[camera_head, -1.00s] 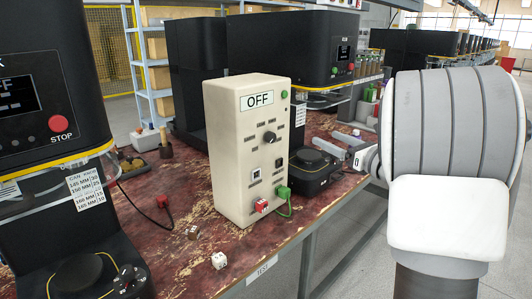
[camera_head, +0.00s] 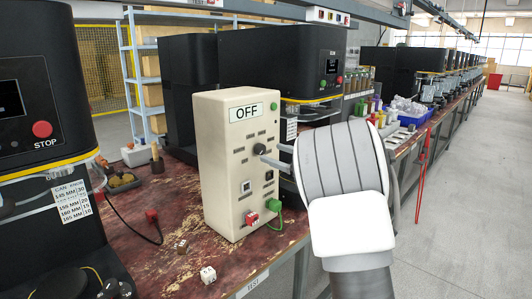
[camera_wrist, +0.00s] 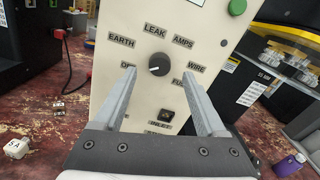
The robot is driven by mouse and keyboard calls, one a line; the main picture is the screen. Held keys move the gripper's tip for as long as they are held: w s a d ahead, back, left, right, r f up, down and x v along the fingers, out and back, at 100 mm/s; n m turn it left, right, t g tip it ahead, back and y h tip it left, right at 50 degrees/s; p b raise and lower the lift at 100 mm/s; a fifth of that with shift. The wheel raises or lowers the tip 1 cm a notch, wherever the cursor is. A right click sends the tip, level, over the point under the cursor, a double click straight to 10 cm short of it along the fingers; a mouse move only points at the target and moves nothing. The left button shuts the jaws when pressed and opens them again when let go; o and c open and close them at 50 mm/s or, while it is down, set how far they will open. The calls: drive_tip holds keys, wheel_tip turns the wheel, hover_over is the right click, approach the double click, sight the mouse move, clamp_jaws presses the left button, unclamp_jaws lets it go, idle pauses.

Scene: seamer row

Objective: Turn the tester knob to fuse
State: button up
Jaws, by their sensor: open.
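The tester (camera_head: 215,165) is an upright cream box on the worn red bench, with a display reading OFF (camera_head: 246,112). The knob's white mark points left, toward OFF. My gripper (camera_wrist: 160,82) is open, its fingers on either side of the knob and apart from it. The knob also shows in the head view (camera_head: 259,149).
Black seamer machines (camera_head: 40,110) stand left and behind. The aisle at right (camera_head: 460,210) is clear.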

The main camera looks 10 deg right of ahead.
sight(262, 150)
drive_tip(key=shift+x, duration=2.1)
drive_tip(key=shift+c, duration=0.2)
clamp_jaws()
